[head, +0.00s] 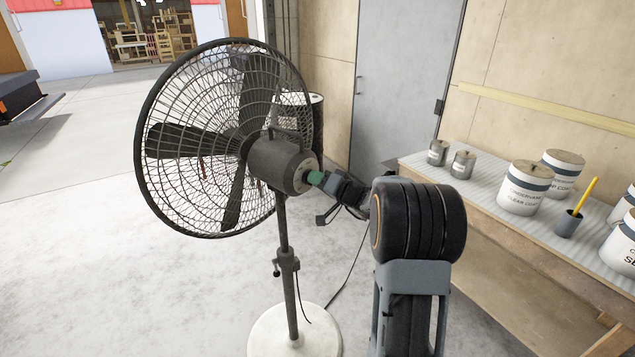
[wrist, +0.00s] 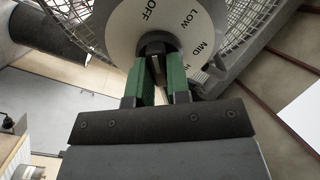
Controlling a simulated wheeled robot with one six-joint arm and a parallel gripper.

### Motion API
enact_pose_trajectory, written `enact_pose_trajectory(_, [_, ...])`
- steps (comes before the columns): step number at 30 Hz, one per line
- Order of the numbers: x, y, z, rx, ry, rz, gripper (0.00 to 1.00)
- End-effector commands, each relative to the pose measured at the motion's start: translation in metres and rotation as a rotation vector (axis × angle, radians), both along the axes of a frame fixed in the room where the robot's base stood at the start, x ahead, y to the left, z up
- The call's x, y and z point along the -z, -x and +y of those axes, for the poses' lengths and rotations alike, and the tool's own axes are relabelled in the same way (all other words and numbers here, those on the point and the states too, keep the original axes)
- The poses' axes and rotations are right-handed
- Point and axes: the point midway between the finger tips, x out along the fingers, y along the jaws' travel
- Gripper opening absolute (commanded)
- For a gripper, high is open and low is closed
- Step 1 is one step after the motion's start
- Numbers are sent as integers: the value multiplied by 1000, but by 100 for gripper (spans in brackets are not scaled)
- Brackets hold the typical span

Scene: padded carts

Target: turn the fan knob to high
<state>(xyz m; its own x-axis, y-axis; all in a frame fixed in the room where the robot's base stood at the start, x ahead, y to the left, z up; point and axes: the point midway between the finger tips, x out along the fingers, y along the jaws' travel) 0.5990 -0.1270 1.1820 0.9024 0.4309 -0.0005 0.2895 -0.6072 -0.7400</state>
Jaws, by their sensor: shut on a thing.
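The pedestal fan (head: 275,165) stands on a round white base, with a dark wire cage and a motor housing facing me. In the wrist view, its pale round dial plate (wrist: 122,32) reads OFF, LOW, MID and a partly hidden label starting with H. The dark fan knob (wrist: 154,47) is at the middle of the dial. My gripper (head: 314,178) reaches the back of the housing from the right. Its green fingers, also in the wrist view (wrist: 158,78), are shut on the knob. I cannot tell which label the knob points to.
A workbench (head: 420,165) on the right holds several cans (head: 525,187) and a cup (head: 568,222) with a yellow stick. A grey door (head: 400,80) is behind. A dark cord runs on the floor near the fan base (head: 270,335).

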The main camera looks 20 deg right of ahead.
Motion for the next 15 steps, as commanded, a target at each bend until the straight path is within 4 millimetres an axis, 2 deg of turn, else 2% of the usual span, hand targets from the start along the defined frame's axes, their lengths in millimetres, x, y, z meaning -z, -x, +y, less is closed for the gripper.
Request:
enact_pose_trajectory(5, [6, 0, 0, 0, -98, 44, 0])
enact_pose_trajectory(15, [7, 0, -1, 0, -382, 179, 0])
